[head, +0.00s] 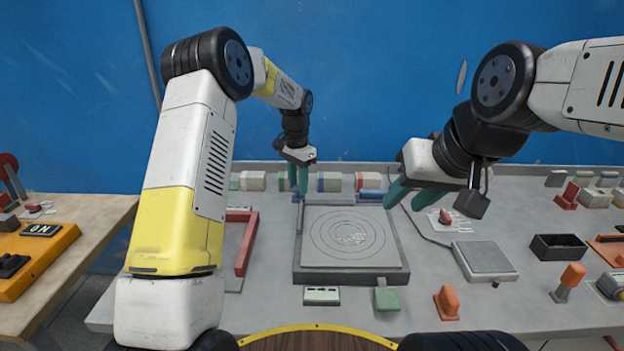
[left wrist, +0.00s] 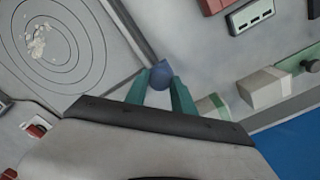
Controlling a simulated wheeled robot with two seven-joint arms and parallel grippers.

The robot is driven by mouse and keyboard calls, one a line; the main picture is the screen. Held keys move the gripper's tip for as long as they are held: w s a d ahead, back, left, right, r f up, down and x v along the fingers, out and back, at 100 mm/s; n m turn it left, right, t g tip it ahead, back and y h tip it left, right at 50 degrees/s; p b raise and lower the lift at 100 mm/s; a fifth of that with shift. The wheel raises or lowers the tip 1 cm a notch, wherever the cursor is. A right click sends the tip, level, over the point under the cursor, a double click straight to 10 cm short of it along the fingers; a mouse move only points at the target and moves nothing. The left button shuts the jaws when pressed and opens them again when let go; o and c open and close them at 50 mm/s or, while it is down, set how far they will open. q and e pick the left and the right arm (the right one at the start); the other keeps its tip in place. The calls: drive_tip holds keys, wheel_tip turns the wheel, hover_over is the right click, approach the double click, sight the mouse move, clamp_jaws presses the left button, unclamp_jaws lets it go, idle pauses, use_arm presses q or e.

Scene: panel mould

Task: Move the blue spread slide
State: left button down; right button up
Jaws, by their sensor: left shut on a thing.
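My left gripper (head: 298,181) points down at the back left corner of the grey mould plate (head: 309,277), which has rings drawn on its face. Another blue piece (head: 370,195) lies at the plate's back right edge, by my right gripper. My right gripper (head: 405,197) is open, its green fingers apart, with nothing seen between them.
Several pale blocks with coloured ends (head: 252,181) stand in a row behind the plate. A red bracket (head: 247,243) lies left of it. A grey pad (head: 484,258), a black tray (head: 558,247) and orange knobs (head: 447,302) stand right and in front.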

use_arm(q)
drive_tip(key=shift+w+a+r, duration=0.1)
drive_tip(key=shift+a, duration=0.15)
drive_tip(key=c, duration=1.1)
unclamp_jaws()
drive_tip(key=shift+a, duration=0.1)
drive_tip(key=shift+o, duration=0.2)
wheel_tip(320, 180, up, 8)
drive_tip(key=shift+f, duration=0.2)
drive_tip(key=shift+r, duration=0.1)
